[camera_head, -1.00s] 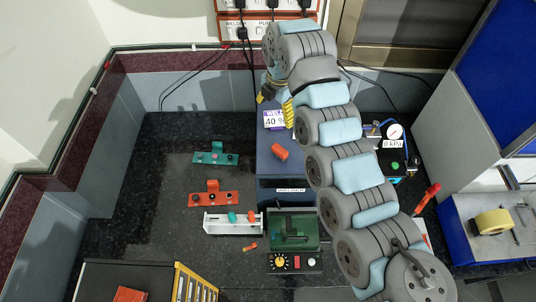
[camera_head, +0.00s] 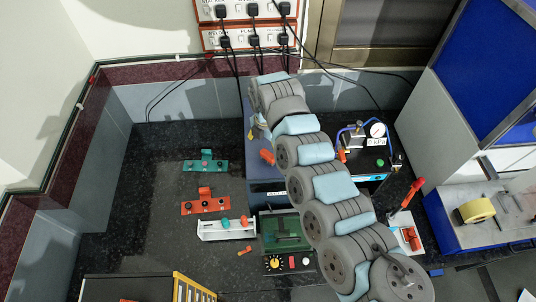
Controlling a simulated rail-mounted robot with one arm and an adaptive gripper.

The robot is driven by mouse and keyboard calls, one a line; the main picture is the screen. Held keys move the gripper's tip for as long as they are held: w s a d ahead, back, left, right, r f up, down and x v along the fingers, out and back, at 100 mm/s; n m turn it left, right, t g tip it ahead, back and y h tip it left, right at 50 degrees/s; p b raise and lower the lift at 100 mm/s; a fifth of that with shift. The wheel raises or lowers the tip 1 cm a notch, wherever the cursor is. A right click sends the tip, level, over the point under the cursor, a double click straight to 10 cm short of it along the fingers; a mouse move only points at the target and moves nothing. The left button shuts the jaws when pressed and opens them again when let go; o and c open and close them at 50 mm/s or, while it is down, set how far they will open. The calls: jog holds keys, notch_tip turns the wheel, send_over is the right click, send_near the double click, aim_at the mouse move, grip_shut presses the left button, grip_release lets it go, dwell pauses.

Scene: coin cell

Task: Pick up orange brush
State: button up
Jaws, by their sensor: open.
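Several orange things show, and which one is the brush is too small to tell. An orange-topped piece (camera_head: 244,220) sits beside a teal one in a white rack (camera_head: 212,234) on the dark worktop. A long orange-red handle (camera_head: 412,192) leans up from a white tray at the right. An orange piece (camera_head: 266,157) lies by the blue-grey welder box, and a small orange piece (camera_head: 245,250) lies in front of the rack. My gripper (camera_head: 257,130) is over the welder box, well behind the rack. It is partly hidden by my arm, with nothing visible in it.
A teal fixture (camera_head: 205,165) and an orange fixture (camera_head: 205,206) stand behind the rack. A green device (camera_head: 285,233) with a knob panel is right of it. A gauge unit (camera_head: 377,131) stands behind my arm. The worktop's left side is clear.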

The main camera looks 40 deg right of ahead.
aim_at(268, 153)
jog(key=shift+s+f+p, duration=0.2)
jog(key=shift+f+p, duration=0.3)
jog(key=shift+f, duration=0.85)
jog(key=shift+s+f+p, duration=0.2)
jog(key=shift+f+p, duration=0.25)
jog(key=shift+f, duration=1.2)
jog(key=c, duration=1.3)
jog(key=shift+o, duration=0.2)
jog(key=shift+s+d+r+b, duration=0.1)
jog(key=shift+r+b, duration=0.2)
jog(key=shift+r, duration=1.4)
jog(key=shift+s+a+r, duration=0.45)
jog(key=shift+s+r, duration=0.2)
jog(key=shift+r, duration=0.2)
jog(key=shift+s+a+r+p, duration=0.15)
jog(key=shift+a+r+p, duration=0.25)
jog(key=shift+p, duration=0.35)
jog(key=shift+s+a+r+p, duration=0.15)
jog(key=shift+s+r+p, duration=0.3)
jog(key=shift+r+p, duration=0.45)
jog(key=s+a+r+p, duration=0.4)
jog(key=s+a+r, duration=0.1)
jog(key=s, duration=0.4)
jog(key=shift+a, duration=0.3)
